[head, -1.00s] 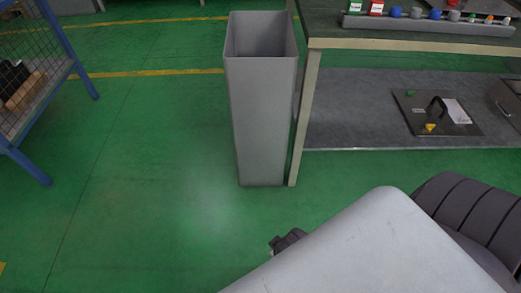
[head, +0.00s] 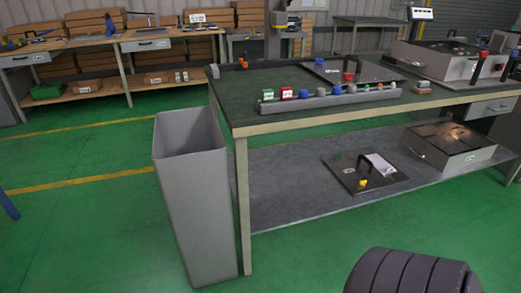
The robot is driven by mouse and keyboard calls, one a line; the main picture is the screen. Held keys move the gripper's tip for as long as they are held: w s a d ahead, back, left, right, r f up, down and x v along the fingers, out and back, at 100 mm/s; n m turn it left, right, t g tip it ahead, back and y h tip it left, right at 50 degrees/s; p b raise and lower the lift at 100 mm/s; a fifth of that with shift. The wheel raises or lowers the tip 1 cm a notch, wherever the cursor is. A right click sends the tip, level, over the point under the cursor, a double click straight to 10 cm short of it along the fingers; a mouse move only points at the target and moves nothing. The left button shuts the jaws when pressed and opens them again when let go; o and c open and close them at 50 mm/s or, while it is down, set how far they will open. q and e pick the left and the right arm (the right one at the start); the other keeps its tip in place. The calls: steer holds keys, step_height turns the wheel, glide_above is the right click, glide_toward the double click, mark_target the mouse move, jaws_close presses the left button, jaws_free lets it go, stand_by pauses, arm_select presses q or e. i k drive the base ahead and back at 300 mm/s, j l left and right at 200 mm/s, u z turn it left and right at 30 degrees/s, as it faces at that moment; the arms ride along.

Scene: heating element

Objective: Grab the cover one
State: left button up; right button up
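A flat dark cover plate (head: 338,172) with a black handle, a white label and small yellow and green parts lies on the lower shelf of the workbench. A second flat dark cover plate (head: 375,72) with a handle lies on the bench top, towards the back. The task does not make clear which one is "cover one". Neither of my grippers shows in the head view. A dark ribbed part of my own arm is at the bottom right.
The workbench (head: 290,122) has a grey tray (head: 330,100) of coloured parts along its front edge. Metal boxes stand on the top (head: 435,63) and the lower shelf (head: 465,160). A tall grey bin (head: 195,200) stands beside the left leg. Green floor is clear in front.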

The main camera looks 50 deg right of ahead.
mark_target(365, 72)
steer(key=z, duration=2.2)
